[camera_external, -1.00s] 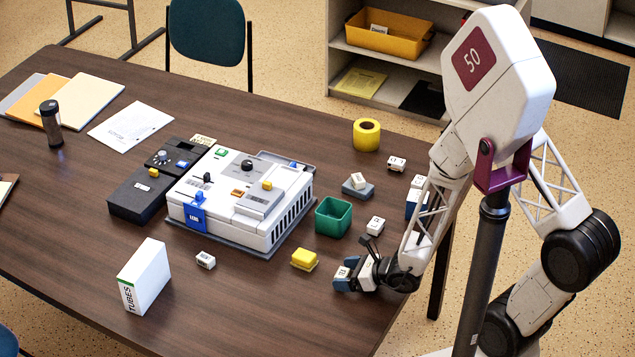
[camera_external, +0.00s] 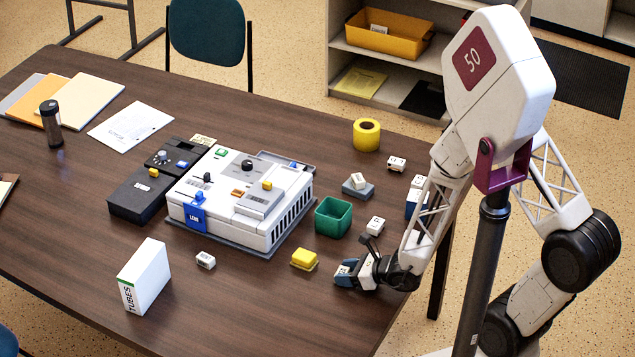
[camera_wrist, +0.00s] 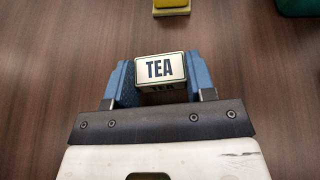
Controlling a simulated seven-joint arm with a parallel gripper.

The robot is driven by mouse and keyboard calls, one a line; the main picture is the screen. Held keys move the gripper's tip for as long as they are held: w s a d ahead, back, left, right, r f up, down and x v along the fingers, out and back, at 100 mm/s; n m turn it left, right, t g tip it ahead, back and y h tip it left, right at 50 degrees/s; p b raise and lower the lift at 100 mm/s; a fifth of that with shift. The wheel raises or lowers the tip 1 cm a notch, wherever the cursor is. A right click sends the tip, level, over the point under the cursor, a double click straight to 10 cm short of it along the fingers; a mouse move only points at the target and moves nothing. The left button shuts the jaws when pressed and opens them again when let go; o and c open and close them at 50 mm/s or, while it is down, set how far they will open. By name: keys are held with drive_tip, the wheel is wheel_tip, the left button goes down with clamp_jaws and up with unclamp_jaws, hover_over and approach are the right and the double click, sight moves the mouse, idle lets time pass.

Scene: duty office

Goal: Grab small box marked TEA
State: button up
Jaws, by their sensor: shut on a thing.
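The small box marked TEA (camera_wrist: 160,68) sits between the two blue fingers of my gripper (camera_wrist: 157,80) in the wrist view, with its label facing the camera. The fingers are shut on its left and right sides. In the external view my gripper (camera_external: 346,272) is low over the near right part of the table, and the TEA box is mostly hidden by the fingers there. I cannot tell whether the box touches the table.
A yellow block (camera_external: 304,259) lies just left of my gripper. A green open bin (camera_external: 333,217) and small white boxes, one of them here (camera_external: 375,226), stand behind it. A white machine (camera_external: 240,205) is farther left. The table front (camera_external: 270,310) is clear.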

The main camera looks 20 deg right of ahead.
drive_tip(key=shift+r, duration=0.75)
drive_tip(key=shift+s+d+r, duration=0.1)
drive_tip(key=shift+s+r, duration=0.05)
drive_tip(key=shift+r, duration=0.3)
drive_tip(key=shift+s+d+r, duration=0.1)
drive_tip(key=shift+r, duration=0.35)
drive_tip(key=s+d, duration=0.2)
drive_tip(key=s, duration=0.2)
drive_tip(key=s+d+r, duration=0.1)
drive_tip(key=s+d, duration=0.2)
drive_tip(key=s, duration=0.2)
drive_tip(key=s+d, duration=0.2)
drive_tip(key=s, duration=0.2)
drive_tip(key=shift+s+d+r, duration=0.15)
drive_tip(key=shift+s+d, duration=0.1)
